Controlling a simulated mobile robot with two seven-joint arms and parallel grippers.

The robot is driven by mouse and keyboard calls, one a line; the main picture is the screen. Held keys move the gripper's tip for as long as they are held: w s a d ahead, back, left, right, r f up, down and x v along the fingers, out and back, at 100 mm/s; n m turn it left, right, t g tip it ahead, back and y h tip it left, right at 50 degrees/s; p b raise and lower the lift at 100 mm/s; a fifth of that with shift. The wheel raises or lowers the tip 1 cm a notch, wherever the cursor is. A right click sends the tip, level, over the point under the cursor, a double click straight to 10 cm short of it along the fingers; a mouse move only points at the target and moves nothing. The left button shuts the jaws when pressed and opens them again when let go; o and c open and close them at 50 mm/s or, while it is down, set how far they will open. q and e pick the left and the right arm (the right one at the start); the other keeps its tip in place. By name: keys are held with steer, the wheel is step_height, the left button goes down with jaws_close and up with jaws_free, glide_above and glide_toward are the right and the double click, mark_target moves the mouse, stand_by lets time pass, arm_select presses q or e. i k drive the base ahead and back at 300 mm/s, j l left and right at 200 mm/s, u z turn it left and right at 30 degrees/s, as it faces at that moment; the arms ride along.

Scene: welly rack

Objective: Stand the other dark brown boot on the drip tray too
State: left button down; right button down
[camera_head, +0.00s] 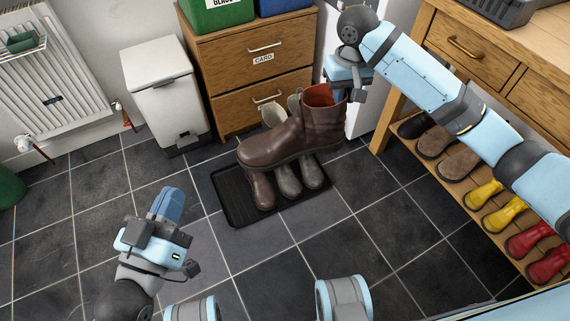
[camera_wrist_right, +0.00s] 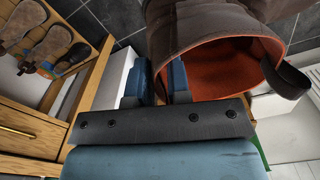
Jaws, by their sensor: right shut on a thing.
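A dark brown boot (camera_head: 290,138) with an orange-red lining hangs upright from my right gripper (camera_head: 336,94), toe to the left, above the drip tray. My right gripper is shut on its shaft near the rim; the boot (camera_wrist_right: 215,35) also shows in the right wrist view beside the fingers (camera_wrist_right: 158,82). The black drip tray (camera_head: 233,197) lies on the floor. The other dark brown boot (camera_head: 262,190) stands on it at the left, partly hidden by the held boot. My left gripper (camera_head: 168,205) is empty over the floor; its finger gap is unclear.
Grey-green boots (camera_head: 289,180) stand on the tray right of the brown one. A wooden rack (camera_head: 400,95) at the right holds brown, yellow and red footwear on its lower shelf. A white bin (camera_head: 165,95) and a wooden drawer cabinet (camera_head: 245,60) stand behind. Floor in front is clear.

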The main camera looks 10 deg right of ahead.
mark_target(235, 196)
steer(key=i+j, duration=0.2)
steer(key=j, duration=0.15)
steer(key=i+j, duration=0.2)
steer(key=j, duration=0.2)
steer(key=i+j, duration=0.2)
steer(key=j, duration=0.15)
steer(key=i+j, duration=0.2)
steer(key=j, duration=0.2)
steer(key=i+j, duration=0.2)
steer(key=j, duration=0.15)
